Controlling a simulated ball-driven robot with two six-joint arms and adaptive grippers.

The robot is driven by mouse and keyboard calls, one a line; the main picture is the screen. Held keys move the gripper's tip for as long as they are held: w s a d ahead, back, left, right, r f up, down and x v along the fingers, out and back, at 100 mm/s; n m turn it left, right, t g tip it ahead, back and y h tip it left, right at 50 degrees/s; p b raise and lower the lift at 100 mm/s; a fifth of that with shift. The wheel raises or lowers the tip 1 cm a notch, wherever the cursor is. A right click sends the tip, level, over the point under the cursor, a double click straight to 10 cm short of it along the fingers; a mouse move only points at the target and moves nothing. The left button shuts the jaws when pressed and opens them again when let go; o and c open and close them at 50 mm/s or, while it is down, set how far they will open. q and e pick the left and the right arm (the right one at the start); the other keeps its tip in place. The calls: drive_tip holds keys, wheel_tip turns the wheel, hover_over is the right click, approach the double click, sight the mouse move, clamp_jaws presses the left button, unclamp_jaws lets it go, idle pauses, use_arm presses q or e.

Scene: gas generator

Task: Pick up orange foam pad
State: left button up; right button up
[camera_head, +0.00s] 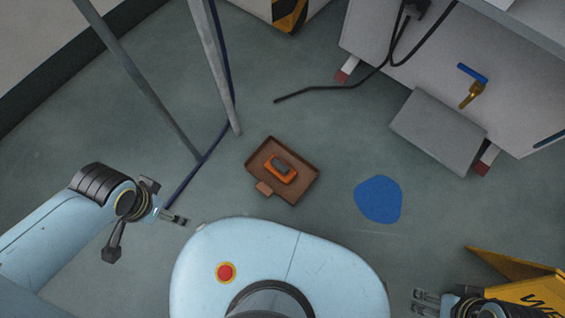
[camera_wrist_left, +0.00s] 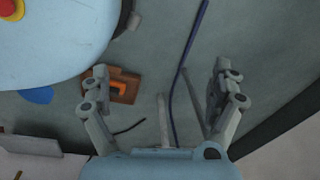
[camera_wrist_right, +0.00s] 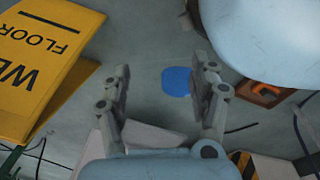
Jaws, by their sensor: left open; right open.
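An orange pad-like piece (camera_head: 292,177) with a grey block at its centre lies on a brown tray (camera_head: 300,192) on the floor, ahead of my base. The orange piece also shows in the left wrist view (camera_wrist_left: 117,88) and partly in the right wrist view (camera_wrist_right: 250,88). I cannot tell its material. My left gripper (camera_head: 148,238) is open and empty, left of the tray and apart from it. My right gripper (camera_head: 416,303) is open and empty at the lower right, far from the tray, beside the yellow sign.
A flat blue patch (camera_head: 378,200) lies on the floor right of the tray. A yellow wet-floor sign (camera_head: 515,265) stands at the lower right. A grey cabinet (camera_head: 440,50) with a black hose fills the upper right.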

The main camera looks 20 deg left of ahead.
use_arm(q)
drive_tip(key=w+d+r+b, duration=0.1)
drive_tip(key=w+r+b, duration=0.15)
drive_tip(key=b, duration=0.35)
use_arm(e)
drive_tip(key=w+a+r+t+b, duration=0.25)
drive_tip(key=w+r+b, duration=0.25)
drive_tip(key=r, duration=0.3)
use_arm(q)
drive_tip(key=m, duration=0.4)
approach(280, 165)
drive_tip(key=shift+w+a+g+h, duration=0.2)
drive_tip(key=shift+a+g+h, duration=0.1)
drive_tip(key=shift+h, duration=0.1)
drive_tip(key=shift+s+f+b, duration=0.1)
drive_tip(key=shift+f+b, duration=0.6)
drive_tip(key=shift+f, duration=0.05)
drive_tip(key=shift+f+b, duration=0.6)
drive_tip(key=shift+f, duration=0.15)
drive_tip(key=shift+f+b, duration=0.5)
drive_tip(key=shift+f, duration=0.15)
drive_tip(key=shift+f+b, duration=0.3)
drive_tip(key=shift+f, duration=0.2)
use_arm(e)
drive_tip(key=w+a+f+t+y, duration=0.1)
drive_tip(key=w+f+t, duration=0.3)
drive_tip(key=t, duration=0.4)
drive_tip(key=shift+w+a+n, duration=0.3)
drive_tip(key=shift+a, duration=0.3)
